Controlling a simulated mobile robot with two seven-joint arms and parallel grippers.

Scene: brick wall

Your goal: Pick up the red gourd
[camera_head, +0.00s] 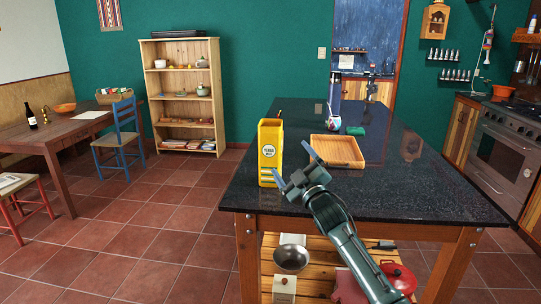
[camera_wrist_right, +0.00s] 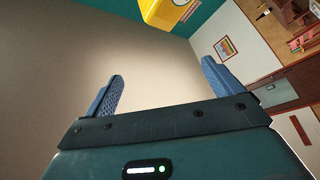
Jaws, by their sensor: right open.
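A small rounded cup with a thin straw (camera_head: 333,122), pale with some reddish and blue colour, stands on the dark countertop (camera_head: 430,195) behind the yellow box; it may be the gourd, but it is too small to tell. My right gripper (camera_head: 294,166) is open and empty near the counter's front left, in front of the yellow box and well short of the cup. In the right wrist view my right gripper (camera_wrist_right: 160,80) shows two blue fingers spread apart with nothing between them. The gourd is not seen there. My left gripper is not in view.
A yellow box (camera_head: 270,150) stands upright close to my right gripper; part of it shows in the wrist view (camera_wrist_right: 172,12). A wooden tray (camera_head: 337,151) lies right of it. A tall dark flask (camera_head: 335,92) and a green item (camera_head: 355,130) are near the cup. The right countertop is clear.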

